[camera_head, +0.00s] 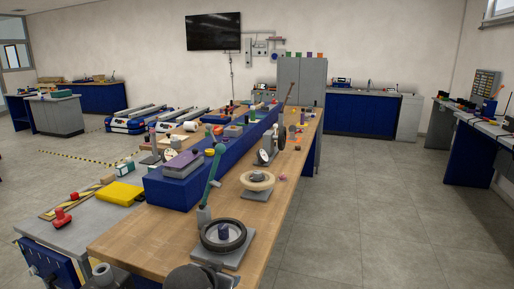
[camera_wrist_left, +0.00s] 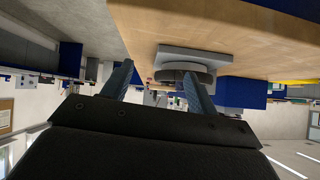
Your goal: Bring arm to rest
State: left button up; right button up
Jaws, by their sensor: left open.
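My left gripper (camera_wrist_left: 158,69) shows in the left wrist view, its two blue-grey fingers spread apart with nothing held between them. That view is turned upside down. Beyond the fingers is a dark handwheel (camera_wrist_left: 190,72) on a grey base, on the wooden bench top (camera_wrist_left: 225,28); the gripper looks apart from it. In the head view the handwheel (camera_head: 223,237) sits near the bench's front end. Dark rounded parts at the bottom edge of the head view may be mine; I cannot make out fingers there. My right gripper is not in view.
The wooden workbench (camera_head: 150,232) carries a long blue riser (camera_head: 176,193), a cream wheel (camera_head: 257,181) and several small parts. A grey cart top (camera_head: 92,222) with a yellow box (camera_head: 120,193) stands to the left. The floor (camera_head: 390,220) right of the bench is clear.

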pick_arm(q)
jog(key=s+a+f+n+g+y, duration=0.1)
jog(key=s+a+f+g, duration=0.1)
jog(key=s+f, duration=0.6)
jog(key=s+a+f+n+g, duration=0.1)
jog(key=s+a+f+g, duration=0.15)
jog(key=s+f, duration=0.55)
jog(key=s+f+g, duration=0.3)
jog(key=s+f, duration=1)
jog(key=s, duration=0.1)
jog(key=shift+s+a, duration=0.15)
jog(key=shift+r, duration=0.1)
